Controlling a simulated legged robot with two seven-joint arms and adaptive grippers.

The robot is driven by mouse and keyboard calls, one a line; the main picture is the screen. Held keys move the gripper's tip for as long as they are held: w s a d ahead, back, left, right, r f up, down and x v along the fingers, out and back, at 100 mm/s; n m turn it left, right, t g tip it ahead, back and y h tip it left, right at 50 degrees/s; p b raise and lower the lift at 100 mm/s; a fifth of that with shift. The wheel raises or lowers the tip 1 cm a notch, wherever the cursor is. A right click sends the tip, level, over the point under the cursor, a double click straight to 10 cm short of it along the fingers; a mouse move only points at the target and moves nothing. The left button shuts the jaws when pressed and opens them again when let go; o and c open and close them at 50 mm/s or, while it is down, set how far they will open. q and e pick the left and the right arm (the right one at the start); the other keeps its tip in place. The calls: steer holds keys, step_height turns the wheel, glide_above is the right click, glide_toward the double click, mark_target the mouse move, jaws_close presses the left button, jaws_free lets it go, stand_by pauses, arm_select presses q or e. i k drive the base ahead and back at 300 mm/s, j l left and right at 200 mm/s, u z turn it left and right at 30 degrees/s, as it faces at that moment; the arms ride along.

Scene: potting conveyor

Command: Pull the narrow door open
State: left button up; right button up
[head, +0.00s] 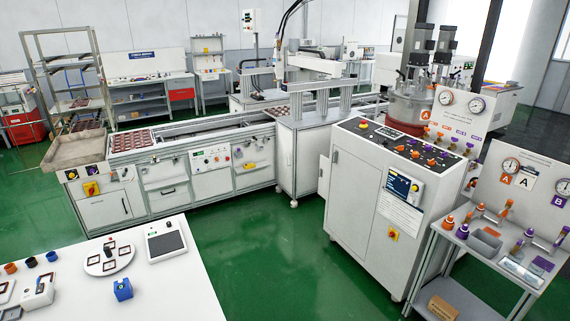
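Neither of my grippers is in the head view. The white control cabinet (365,215) stands right of centre, with a sloped top of knobs and a small screen. A narrow white panel (324,176) shows at its left edge, standing out from the front; I cannot tell whether it is a door standing ajar. The cabinet's front has a tall panel with a small dark latch (335,157) near its upper left. Another narrow white panel (290,160) shows on the conveyor end unit just left of it. I cannot tell for sure which is the narrow door.
A white table (150,285) with a round plate, a scale and a blue block fills the lower left. The long conveyor (210,140) runs behind. A rack cart (450,245) with gauges and tools stands at right. Green floor (260,245) is clear before the cabinet.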

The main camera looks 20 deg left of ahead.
mark_target(285, 137)
steer(key=i+l, duration=0.15)
steer(key=i, duration=0.25)
steer(key=i+l+z, duration=0.1)
steer(key=i, duration=0.3)
steer(key=i+u, duration=0.25)
steer(key=i, duration=0.2)
steer(key=i+u, duration=0.3)
steer(key=i, duration=0.15)
steer(key=i+l+u, duration=0.25)
steer(key=i, duration=0.15)
steer(key=i+l+u, duration=0.25)
steer(key=i, duration=0.2)
steer(key=i+j+u, duration=0.35)
steer(key=i, duration=0.7)
steer(key=i+u, duration=0.4)
steer(key=i, duration=0.6)
